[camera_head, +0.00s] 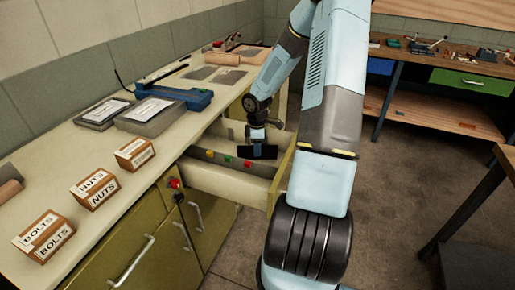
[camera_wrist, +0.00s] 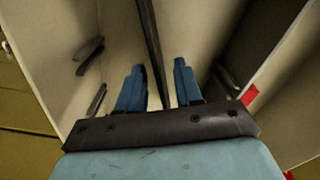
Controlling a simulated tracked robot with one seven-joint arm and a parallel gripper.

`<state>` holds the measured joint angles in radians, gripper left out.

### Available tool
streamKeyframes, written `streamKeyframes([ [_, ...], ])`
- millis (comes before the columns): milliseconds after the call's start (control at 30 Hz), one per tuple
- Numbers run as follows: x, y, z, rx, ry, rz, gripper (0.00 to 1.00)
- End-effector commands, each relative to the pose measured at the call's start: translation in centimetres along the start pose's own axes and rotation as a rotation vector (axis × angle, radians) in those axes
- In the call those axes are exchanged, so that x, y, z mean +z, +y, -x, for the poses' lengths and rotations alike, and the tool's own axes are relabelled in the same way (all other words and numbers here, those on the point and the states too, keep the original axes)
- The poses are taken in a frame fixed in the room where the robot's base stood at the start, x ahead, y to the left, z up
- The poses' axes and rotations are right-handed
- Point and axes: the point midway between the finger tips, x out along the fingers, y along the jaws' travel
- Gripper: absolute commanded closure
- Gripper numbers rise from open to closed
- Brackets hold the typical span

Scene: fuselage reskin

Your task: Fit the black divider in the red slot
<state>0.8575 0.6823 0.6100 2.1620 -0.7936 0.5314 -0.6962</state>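The black divider (camera_wrist: 152,40) shows in the wrist view as a long dark strip seen nearly edge-on, running from the top edge down between my fingers. My gripper (camera_wrist: 160,72) has its two blue fingers on either side of it, with a gap visible, clearest at the right finger. A red mark (camera_wrist: 250,95), apparently the red slot's, is on the right wall in the wrist view. In the head view my gripper (camera_head: 257,151) is over the open drawer, close to the red mark (camera_head: 247,163). A dark shape there may be the divider or my palm. The divider's lower edge is hidden.
The open drawer (camera_head: 225,183) also carries yellow (camera_head: 210,154) and green (camera_head: 229,158) marks. Dark slot pieces (camera_wrist: 88,48) line its wall. The bench (camera_head: 100,220) holds bolts and nuts boxes (camera_head: 95,188) and a blue tool (camera_head: 185,96).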

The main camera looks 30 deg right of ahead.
Motion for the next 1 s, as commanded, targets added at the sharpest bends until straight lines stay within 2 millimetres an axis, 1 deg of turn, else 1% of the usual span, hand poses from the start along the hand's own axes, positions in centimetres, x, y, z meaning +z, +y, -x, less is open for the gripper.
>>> streamKeyframes([
  [167,0.1,0.1,2.3,0.004,-0.001,-0.001,0.65],
  [400,0.1,0.1,7.0,0.004,-0.001,-0.002,0.65],
  [600,0.0,0.1,10.2,0.003,-0.001,0.0,0.65],
  [700,0.0,0.0,11.1,0.001,-0.001,0.0,0.65],
  [867,-0.1,-0.1,12.1,0.002,-0.006,-0.004,0.65],
  [1000,-0.7,-1.1,13.7,0.018,-0.04,-0.04,0.65],
])
